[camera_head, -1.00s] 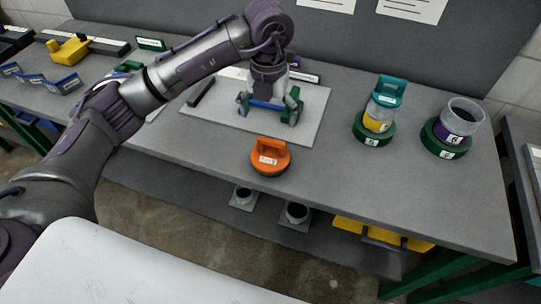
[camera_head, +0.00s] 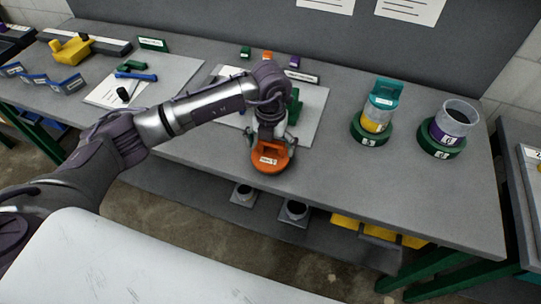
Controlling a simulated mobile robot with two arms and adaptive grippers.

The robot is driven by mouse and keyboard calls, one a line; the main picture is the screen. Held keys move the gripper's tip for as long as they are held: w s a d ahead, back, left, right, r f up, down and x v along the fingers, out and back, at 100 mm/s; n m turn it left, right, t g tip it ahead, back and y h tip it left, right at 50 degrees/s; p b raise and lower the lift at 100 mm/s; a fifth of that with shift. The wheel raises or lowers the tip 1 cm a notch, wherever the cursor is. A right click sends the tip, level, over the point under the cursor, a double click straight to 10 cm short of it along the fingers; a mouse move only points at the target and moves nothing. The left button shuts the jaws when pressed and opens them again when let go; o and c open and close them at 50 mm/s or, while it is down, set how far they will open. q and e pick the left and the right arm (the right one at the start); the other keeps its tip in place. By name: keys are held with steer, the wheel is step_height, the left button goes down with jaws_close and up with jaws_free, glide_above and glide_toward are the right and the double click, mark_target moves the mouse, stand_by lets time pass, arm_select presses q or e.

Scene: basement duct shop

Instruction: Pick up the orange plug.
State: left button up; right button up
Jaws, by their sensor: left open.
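The orange plug (camera_head: 270,157) sits on the grey workbench near its front edge. It is round with a raised grip and a white label. My left gripper (camera_head: 271,136) is open and reaches down right at the plug, covering its back part. From this view I cannot tell whether the fingers touch the plug. My right gripper is not in view.
A teal-handled plug (camera_head: 386,92) stands in a yellow collar on a green base at the right. Beside it a grey pipe piece (camera_head: 456,118) with a purple band stands on another green base. A light board (camera_head: 313,112) lies behind my gripper. The bench front between is clear.

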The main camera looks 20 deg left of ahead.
arm_select(q)
steer(key=c, duration=1.8)
steer(key=shift+r, duration=0.1)
